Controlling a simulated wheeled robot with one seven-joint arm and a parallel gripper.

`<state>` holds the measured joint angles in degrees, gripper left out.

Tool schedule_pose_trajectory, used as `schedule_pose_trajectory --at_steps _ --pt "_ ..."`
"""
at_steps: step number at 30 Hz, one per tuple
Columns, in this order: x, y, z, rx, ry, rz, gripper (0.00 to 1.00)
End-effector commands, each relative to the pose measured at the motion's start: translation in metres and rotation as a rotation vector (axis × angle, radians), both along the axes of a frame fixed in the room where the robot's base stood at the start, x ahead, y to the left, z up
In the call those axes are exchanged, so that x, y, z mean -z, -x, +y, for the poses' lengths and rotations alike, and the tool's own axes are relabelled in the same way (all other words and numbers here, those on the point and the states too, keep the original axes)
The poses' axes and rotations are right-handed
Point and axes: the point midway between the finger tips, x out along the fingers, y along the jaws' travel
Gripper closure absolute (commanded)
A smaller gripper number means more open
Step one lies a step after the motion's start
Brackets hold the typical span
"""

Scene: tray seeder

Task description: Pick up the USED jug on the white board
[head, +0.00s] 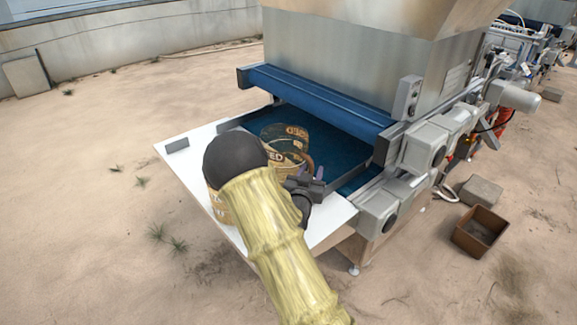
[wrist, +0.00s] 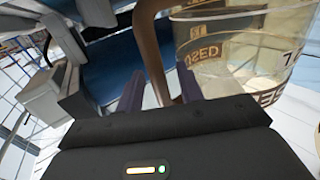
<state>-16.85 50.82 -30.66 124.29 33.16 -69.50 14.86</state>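The USED jug (head: 285,137) is a see-through jug with tan and dark lettered bands. It stands upright near the blue belt end of the white board (head: 185,160), partly hidden by my arm. My gripper (head: 311,174) is open at the handle, also in the wrist view (wrist: 162,92). A gap shows between the handle and the right finger.
A second tan, dark-marked container (head: 215,205) stands on the board, mostly hidden behind my arm. The seeder's blue roller cover (head: 315,95) and steel hopper (head: 345,50) rise behind the jug. Grey motor boxes (head: 425,140) stand to the right. A brown crate (head: 480,232) sits on the ground.

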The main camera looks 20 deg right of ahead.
Motion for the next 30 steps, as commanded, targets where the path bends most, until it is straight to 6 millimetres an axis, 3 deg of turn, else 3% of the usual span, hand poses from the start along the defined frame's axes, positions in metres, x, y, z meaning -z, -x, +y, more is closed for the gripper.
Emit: schedule_pose_trajectory --at_steps 12,18,30 --pt "0.0000 0.0005 0.0002 0.000 0.000 0.000 0.63" --pt "0.0000 0.0005 0.0003 0.000 0.000 0.000 1.00" --pt "-0.0038 0.0003 0.0002 0.000 0.000 -0.002 1.00"
